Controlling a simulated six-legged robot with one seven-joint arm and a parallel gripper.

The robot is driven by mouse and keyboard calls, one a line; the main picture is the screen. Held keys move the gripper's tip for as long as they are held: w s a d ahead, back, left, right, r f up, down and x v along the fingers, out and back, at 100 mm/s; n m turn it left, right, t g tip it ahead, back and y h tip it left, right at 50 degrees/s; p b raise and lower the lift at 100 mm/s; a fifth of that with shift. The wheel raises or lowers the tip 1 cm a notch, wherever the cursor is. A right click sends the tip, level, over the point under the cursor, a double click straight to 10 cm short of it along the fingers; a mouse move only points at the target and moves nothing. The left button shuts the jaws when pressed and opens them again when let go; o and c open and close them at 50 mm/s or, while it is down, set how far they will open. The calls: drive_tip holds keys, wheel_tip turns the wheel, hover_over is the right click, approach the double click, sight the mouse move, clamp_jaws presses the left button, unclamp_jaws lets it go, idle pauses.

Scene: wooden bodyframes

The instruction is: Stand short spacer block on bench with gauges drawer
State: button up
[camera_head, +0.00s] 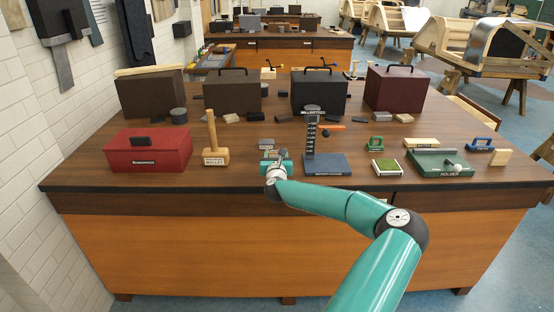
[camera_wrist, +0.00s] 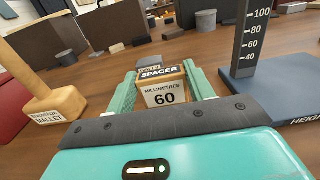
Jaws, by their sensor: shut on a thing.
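A light wooden spacer block (camera_wrist: 163,92) sits between the two teal fingers of my gripper (camera_wrist: 162,82) in the wrist view. It has a dark top band reading "SPACER" and a front label "MILLIMETRES 60". My gripper is shut on it. In the head view my gripper (camera_head: 275,163) is low over the front middle of the wooden bench (camera_head: 240,183), and it hides most of the block. I cannot tell whether the block touches the bench top. A small pale label shows on the bench's front edge at right, too small to read.
A wooden mallet (camera_head: 215,150) stands left of my gripper. A blue-based height gauge (camera_head: 326,165) stands close on the right. A red box (camera_head: 148,150) is at left, a green holder tray (camera_head: 440,163) at right. A small grey block (camera_head: 266,143) lies just behind my gripper.

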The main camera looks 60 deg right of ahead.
drive_tip(key=shift+a+f, duration=0.1)
drive_tip(key=shift+f, duration=1.5)
drive_tip(key=shift+f, duration=0.15)
drive_tip(key=o, duration=1)
drive_tip(key=shift+o, duration=0.2)
